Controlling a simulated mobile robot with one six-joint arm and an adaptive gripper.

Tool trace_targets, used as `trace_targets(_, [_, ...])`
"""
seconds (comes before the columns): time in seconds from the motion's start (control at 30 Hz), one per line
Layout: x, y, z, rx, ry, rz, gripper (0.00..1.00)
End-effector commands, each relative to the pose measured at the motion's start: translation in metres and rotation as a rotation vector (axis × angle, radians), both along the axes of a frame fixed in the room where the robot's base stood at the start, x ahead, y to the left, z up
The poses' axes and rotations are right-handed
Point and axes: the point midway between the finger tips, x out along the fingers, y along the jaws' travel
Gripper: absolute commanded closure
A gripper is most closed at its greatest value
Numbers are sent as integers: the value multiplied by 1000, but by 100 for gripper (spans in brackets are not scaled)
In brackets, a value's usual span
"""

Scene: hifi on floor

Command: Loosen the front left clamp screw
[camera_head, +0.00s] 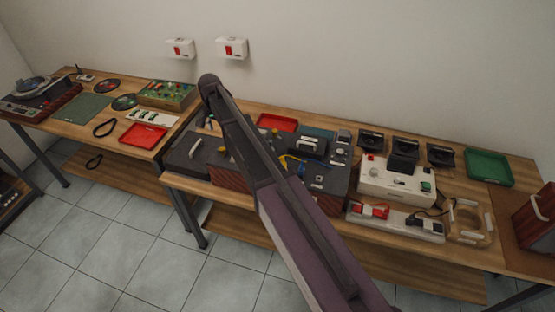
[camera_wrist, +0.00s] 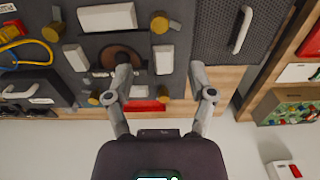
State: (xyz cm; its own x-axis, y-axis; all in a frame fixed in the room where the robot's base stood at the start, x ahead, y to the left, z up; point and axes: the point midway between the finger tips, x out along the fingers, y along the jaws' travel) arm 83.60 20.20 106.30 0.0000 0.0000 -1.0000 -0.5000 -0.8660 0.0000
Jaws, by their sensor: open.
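Several brass-coloured clamp screws stand around a dark recess with a brown round part in the wrist view. The wall is at the bottom of this view, so the front left clamp screw (camera_wrist: 160,22) appears to be the one at upper centre. Other brass screws show at upper left (camera_wrist: 52,30) and lower down (camera_wrist: 95,98). White blocks (camera_wrist: 107,17) sit between them. My gripper (camera_wrist: 160,72) is open and empty, its fingers over the rear part of the dark unit (camera_wrist: 185,10). In the head view my arm hides much of this unit.
A dark lid with a white handle (camera_wrist: 242,30) lies beside the screws. A red tray (camera_head: 277,122) is behind the unit. A white device (camera_head: 397,182) stands to the right. Another bench (camera_head: 70,125) with boards and trays is at left.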

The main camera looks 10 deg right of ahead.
Motion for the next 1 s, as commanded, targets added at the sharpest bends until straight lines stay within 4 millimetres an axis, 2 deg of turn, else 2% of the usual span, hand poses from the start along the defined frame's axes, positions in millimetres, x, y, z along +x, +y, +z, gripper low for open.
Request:
trace_targets(0.03, [0,0,9,0,0,0,29])
trace_targets(0.37, [0,0,35,0,0,0,29])
trace_targets(1.0, [-65,-66,31,3,-18,130,29])
